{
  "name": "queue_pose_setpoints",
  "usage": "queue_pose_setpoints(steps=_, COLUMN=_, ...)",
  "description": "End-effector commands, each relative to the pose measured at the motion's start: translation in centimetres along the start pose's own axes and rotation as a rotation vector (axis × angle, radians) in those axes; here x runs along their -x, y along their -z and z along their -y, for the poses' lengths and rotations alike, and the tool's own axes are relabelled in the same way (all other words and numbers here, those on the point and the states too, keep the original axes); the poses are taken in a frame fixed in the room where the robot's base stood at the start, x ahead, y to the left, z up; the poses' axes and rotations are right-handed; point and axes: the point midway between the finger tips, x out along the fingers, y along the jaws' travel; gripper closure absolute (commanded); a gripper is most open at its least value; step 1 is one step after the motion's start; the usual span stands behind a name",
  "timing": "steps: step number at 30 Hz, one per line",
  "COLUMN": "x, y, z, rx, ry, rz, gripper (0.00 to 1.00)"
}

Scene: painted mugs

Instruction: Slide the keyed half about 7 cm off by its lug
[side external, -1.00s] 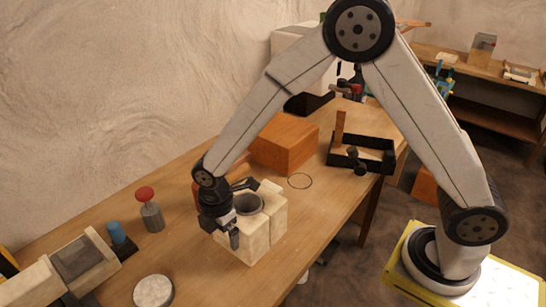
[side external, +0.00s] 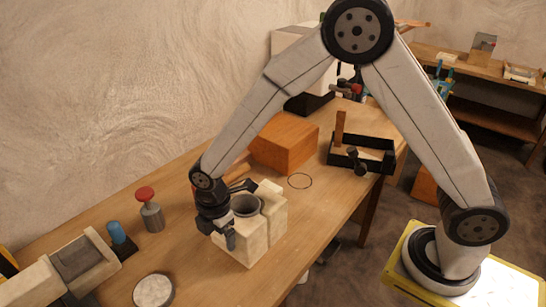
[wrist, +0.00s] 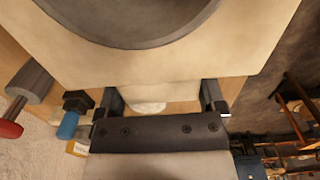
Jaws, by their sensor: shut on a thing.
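A cream two-part block mould (side external: 243,250) stands on the wooden table in the side view, with a round grey rim (side external: 245,205) at its top. The left half is the one at my gripper; the right half (side external: 276,220) stands beside it. My gripper (side external: 226,238) points down at the left half's outer side. In the wrist view my gripper (wrist: 160,100) has its fingers on either side of a cream lug (wrist: 145,92) and is shut on it. The half's top (wrist: 90,50) and grey rim (wrist: 135,35) fill the upper picture. Keys on the joint face are hidden.
A red-topped tool (side external: 150,212), a blue-topped tool (side external: 120,240) and a white disc (side external: 153,291) stand left of the mould. Another pale block (side external: 85,262) is further left. An orange box (side external: 285,146) and black tray (side external: 362,158) lie behind. Bare table separates the mould from the tools.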

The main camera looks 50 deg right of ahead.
Motion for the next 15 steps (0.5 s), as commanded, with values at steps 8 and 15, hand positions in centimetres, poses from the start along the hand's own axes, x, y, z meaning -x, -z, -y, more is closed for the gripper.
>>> queue_pose_setpoints(steps=8, x=0.1, y=0.7, z=-0.1, rx=0.001, ry=-0.004, rz=-0.001, gripper=0.92)
queue_pose_setpoints(steps=15, x=0.1, y=1.3, z=-0.1, rx=0.001, ry=-0.003, rz=-0.001, gripper=0.92)
